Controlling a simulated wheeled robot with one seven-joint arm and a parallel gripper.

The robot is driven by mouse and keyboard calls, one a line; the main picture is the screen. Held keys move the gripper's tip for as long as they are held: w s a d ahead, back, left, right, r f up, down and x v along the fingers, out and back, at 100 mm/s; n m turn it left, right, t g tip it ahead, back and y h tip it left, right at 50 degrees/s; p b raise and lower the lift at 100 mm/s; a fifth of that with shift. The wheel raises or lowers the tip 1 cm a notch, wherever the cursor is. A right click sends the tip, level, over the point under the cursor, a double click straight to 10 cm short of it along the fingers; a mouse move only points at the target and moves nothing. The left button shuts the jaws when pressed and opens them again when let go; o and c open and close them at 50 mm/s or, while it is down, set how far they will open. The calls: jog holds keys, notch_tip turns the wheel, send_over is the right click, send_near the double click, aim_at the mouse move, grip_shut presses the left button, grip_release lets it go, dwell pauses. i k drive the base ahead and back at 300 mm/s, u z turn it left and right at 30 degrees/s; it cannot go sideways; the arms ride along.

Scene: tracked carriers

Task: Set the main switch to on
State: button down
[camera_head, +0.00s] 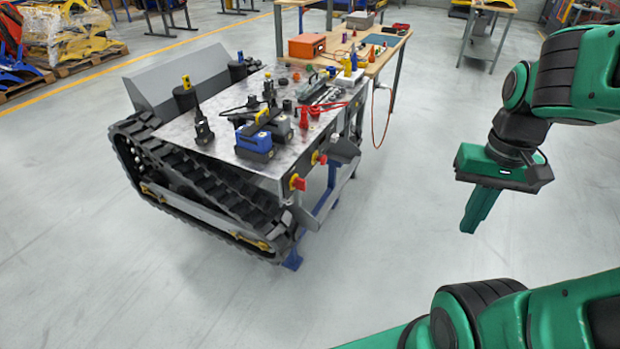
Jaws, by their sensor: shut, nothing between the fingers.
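A tracked carrier (187,137) stands on the floor left of centre. On its near end face, just under the top plate's edge, are two red rotary switches with yellow parts: one nearer (298,183) and one farther right (321,158). I cannot tell which is the main switch, and their settings are too small to read. My green gripper (470,228) is shut and empty. It points down in open air to the right of the carrier, well apart from both switches.
The carrier's top plate (190,130) bears a blue block (253,143), a black joystick (202,128) and red parts. A wooden bench (385,55) with an orange box (307,46) stands behind. An orange cable (376,125) hangs beside it. The floor between carrier and gripper is clear.

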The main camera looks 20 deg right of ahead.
aim_at(300, 183)
jog(key=u, duration=0.05)
jog(key=i, duration=0.8)
jog(key=z, duration=0.35)
jog(key=k, duration=1.65)
jog(key=u, duration=0.6)
jog(key=i, duration=1)
